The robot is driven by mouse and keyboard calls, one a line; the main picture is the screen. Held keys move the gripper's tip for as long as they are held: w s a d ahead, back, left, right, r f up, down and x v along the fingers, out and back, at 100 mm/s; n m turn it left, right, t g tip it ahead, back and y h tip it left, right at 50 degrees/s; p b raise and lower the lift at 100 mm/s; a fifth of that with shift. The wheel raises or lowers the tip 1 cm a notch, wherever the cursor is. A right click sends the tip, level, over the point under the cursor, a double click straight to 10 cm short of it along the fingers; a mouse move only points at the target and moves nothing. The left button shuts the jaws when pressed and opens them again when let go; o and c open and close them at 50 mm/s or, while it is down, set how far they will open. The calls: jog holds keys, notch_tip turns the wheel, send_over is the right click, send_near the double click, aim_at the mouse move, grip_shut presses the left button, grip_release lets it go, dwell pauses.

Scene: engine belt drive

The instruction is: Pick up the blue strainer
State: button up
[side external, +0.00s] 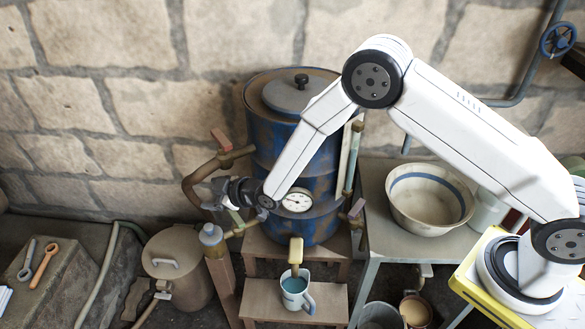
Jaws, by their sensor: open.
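No thing in view is clearly a blue strainer. A small grey-blue cylindrical part (211,237) with a narrower top stands at the pipework, left of the blue drum; I cannot tell whether it is the strainer. My gripper (222,204) is open beside the drum's left side, just above that part and close to the bent brown pipe. I see nothing held in it. The small size and the pipes behind hide the exact finger gap. A pale blue mug (296,291) with blue liquid stands on the low wooden step under a yellow tap.
The blue drum (285,155) with a gauge stands behind my arm. The brown pipe (192,188) and a red-handled valve (221,141) crowd the gripper. A striped bowl (427,199) sits on the right table. Wrenches (44,264) lie on the left block.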

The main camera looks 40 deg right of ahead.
aim_at(209, 229)
notch_tip(209, 229, down, 15)
jog(key=d+m, duration=0.1)
jog(key=m, duration=0.4)
jog(key=shift+s+d+t, duration=0.2)
jog(key=shift+s+t, duration=0.15)
jog(key=shift+t, duration=0.05)
jog(key=shift+w+f, duration=0.1)
jog(key=shift+f, duration=0.05)
jog(key=shift+x, duration=1.2)
jog(key=shift+a, duration=0.15)
jog(key=shift+x, duration=2.5)
jog(key=shift+a, duration=0.15)
grip_shut()
